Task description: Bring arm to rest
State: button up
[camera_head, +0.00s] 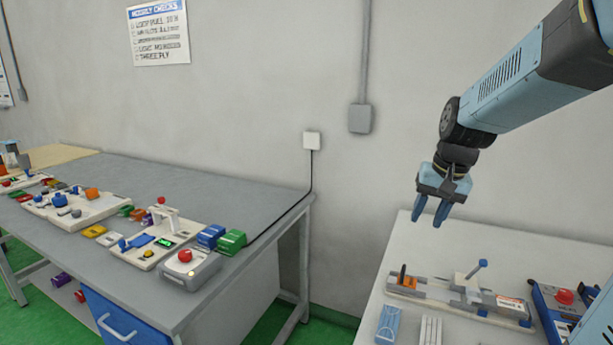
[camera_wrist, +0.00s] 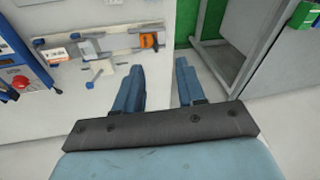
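My arm reaches in from the upper right in the head view, and my blue gripper (camera_head: 430,215) hangs fingers-down in the air above the left edge of the white table (camera_head: 400,245). In the wrist view the two blue fingers (camera_wrist: 158,92) stand apart with nothing between them, so the gripper is open and empty. Beyond the fingertips the wrist view shows the white table's edge and the floor.
The white table carries a fixture with an orange clamp (camera_head: 404,279), a blue box with a red button (camera_head: 564,297) and blue and white strips. A grey workbench (camera_head: 190,178) at left holds several devices, with a blue drawer (camera_head: 125,320) below. A gap separates the tables.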

jog(key=s+a+r+n+t, duration=0.1)
jog(key=s+r, duration=0.1)
jog(key=s, duration=0.6)
jog(key=s+a+r+n+t+h, duration=0.1)
jog(key=s+r+n+t, duration=0.1)
jog(key=s, duration=0.5)
jog(key=shift+s+a+r, duration=0.2)
jog(key=shift+s+a, duration=0.15)
jog(key=shift+a, duration=0.05)
dwell(1.1)
